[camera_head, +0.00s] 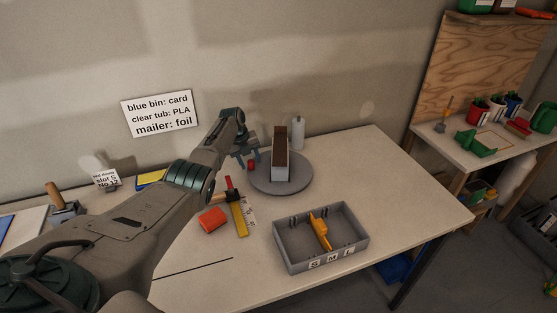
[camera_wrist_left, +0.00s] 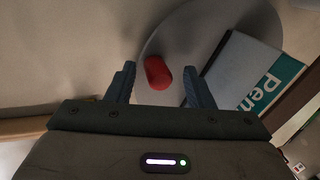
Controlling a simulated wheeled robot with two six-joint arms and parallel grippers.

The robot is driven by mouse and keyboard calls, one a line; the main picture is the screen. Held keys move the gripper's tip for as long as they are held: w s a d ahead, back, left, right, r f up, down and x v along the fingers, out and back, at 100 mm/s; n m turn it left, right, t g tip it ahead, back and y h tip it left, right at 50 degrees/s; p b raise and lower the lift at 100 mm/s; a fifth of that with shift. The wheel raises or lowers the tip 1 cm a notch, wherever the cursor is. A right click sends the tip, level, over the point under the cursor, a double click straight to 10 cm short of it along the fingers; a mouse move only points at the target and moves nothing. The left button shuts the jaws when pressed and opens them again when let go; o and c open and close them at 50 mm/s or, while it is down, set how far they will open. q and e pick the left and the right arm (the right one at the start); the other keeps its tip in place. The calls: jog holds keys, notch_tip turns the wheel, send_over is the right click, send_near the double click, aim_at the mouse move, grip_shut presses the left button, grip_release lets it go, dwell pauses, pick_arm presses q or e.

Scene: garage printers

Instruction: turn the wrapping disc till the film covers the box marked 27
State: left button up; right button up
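The grey wrapping disc (camera_head: 302,182) lies on the table near the wall; it also shows in the left wrist view (camera_wrist_left: 205,28). A tall box (camera_head: 280,170) with a dark brown upper part stands on it. In the left wrist view the box (camera_wrist_left: 232,70) shows a grey and teal face with the letters "Pen"; no 27 is readable. A red knob (camera_head: 251,164) is at the disc's left rim. My left gripper (camera_head: 246,156) is open by the knob, which shows between and ahead of its fingers in the left wrist view (camera_wrist_left: 157,72). My right gripper is out of view.
A white cylinder (camera_head: 297,132) stands behind the disc. A grey divided tray (camera_head: 291,255) with an orange tool is in front. A red block (camera_head: 212,219) and yellow ruler-like tool (camera_head: 239,217) lie by my left arm. The table's right part is clear.

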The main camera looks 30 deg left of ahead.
pick_arm(q)
jog(key=shift+w+p+v, duration=0.2)
jog(key=shift+p+v, duration=0.8)
jog(key=shift+v, duration=0.2)
jog(key=w+d+p+v, duration=0.1)
jog(key=p+v, duration=0.4)
jog(key=v, duration=0.2)
jog(key=shift+d+r+p, duration=0.2)
jog(key=shift+r+p, duration=0.1)
jog(key=shift+r, duration=0.2)
jog(key=shift+o, duration=0.2)
jog(key=o, duration=0.5)
jog(key=shift+w, duration=0.1)
